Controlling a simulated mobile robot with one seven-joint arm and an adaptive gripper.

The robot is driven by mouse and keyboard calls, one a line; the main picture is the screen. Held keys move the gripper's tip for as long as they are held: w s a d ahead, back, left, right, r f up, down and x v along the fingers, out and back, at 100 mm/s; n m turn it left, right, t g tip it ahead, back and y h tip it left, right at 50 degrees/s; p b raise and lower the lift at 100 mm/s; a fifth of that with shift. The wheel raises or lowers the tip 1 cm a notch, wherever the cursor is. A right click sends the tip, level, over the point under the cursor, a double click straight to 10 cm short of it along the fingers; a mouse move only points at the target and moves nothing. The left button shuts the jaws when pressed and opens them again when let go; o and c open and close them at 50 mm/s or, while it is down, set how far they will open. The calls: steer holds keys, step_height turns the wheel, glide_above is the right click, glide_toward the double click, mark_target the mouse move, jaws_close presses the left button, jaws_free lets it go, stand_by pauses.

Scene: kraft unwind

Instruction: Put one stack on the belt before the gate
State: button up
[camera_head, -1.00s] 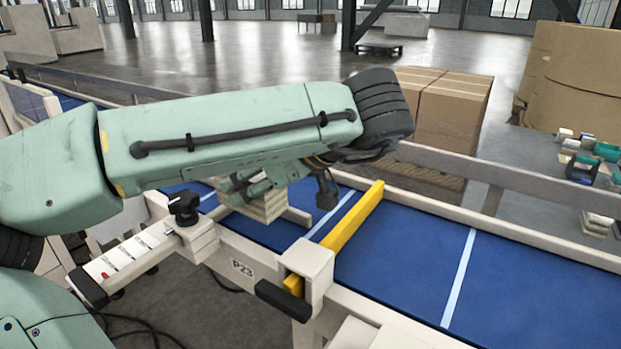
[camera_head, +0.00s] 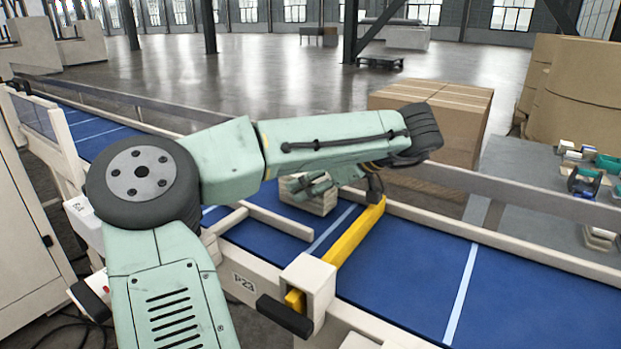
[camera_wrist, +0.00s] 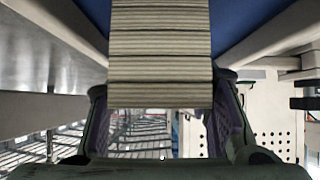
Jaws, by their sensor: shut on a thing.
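A stack of pale, thin layers (camera_head: 318,201) is held in my gripper (camera_head: 318,186) at the far half of the blue belt (camera_head: 415,265), left of the yellow gate bar (camera_head: 353,246). The gate lies across the belt. My forearm and wrist partly hide the stack's upper part. In the wrist view the layered stack (camera_wrist: 160,50) fills the top middle, with my gripper's fingers (camera_wrist: 162,98) on either side of it. Whether the stack's underside touches the belt cannot be told.
Rails (camera_head: 500,235) run along the belt's sides. A cardboard box (camera_head: 430,115) stands behind it, and a grey table (camera_head: 530,185) with small items is at right. The belt right of the gate is clear.

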steer(key=shift+f, duration=0.15)
steer(key=shift+f+b, duration=0.3)
steer(key=shift+b, duration=0.2)
steer(key=o, duration=1.3)
steer(key=shift+r, duration=0.1)
steer(key=shift+o, duration=0.2)
